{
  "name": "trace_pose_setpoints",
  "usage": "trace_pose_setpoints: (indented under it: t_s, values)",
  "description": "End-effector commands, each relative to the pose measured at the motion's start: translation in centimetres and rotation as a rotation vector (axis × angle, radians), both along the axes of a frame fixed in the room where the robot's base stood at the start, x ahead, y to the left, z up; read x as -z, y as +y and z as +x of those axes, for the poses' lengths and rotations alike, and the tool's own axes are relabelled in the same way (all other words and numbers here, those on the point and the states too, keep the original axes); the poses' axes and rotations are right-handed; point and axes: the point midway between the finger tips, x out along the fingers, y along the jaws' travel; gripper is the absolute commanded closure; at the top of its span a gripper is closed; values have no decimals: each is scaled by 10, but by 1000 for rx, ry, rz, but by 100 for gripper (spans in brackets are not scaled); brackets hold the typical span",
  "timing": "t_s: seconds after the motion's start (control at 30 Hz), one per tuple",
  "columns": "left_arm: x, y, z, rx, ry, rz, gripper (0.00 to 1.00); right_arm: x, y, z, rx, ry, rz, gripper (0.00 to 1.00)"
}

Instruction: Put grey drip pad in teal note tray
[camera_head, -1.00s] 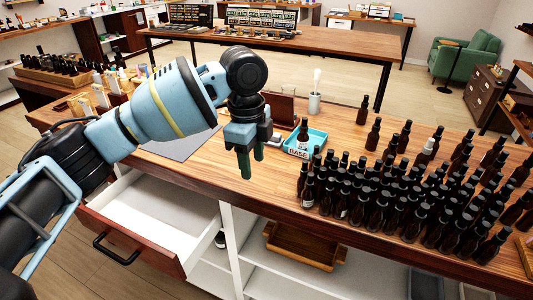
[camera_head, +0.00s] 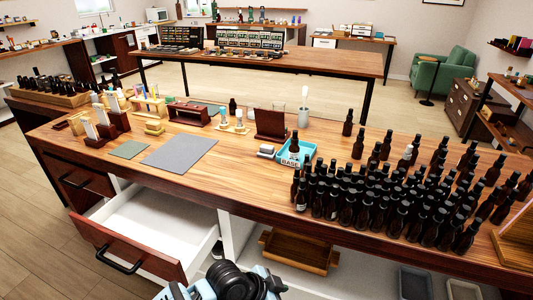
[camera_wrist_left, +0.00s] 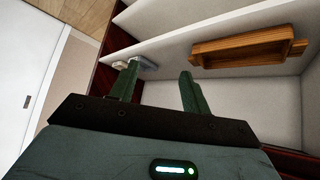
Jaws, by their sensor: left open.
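The teal tray (camera_head: 309,150) sits on the wooden desk, with a dark bottle (camera_head: 294,145) standing in it and a label reading BASE at its front. A small flat grey piece (camera_wrist_left: 146,65) lies on a shelf inside the desk, beyond my left gripper (camera_wrist_left: 160,82); it may be the grey drip pad, but I cannot tell for sure. My left gripper is open, its green fingers apart and nothing visible between them. In the head view my left arm shows only at the bottom edge, and its fingertips are hidden. My right gripper is not in view.
A large grey mat (camera_head: 181,153) and a small green mat (camera_head: 129,150) lie on the desk. An open white drawer (camera_head: 150,228) juts out at left. A wooden tray (camera_wrist_left: 245,50) sits on the shelf. Many dark bottles (camera_head: 400,190) crowd the desk's right side.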

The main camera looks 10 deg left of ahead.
Motion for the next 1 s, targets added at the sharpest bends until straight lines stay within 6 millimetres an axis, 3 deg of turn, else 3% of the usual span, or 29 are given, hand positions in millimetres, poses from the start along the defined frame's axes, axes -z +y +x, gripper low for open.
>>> trace_pose_setpoints:
  t_s: [0.27,0.5,0.8,1.0]
  values:
    - [55,28,-67,-317,18,-114,53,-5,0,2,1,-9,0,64]
    - [90,78,-140,-577,7,-124,53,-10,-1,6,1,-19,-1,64]
    - [105,140,-231,-778,-30,-57,53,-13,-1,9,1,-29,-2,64]
    - [104,155,-255,-814,-45,-32,55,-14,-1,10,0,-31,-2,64]
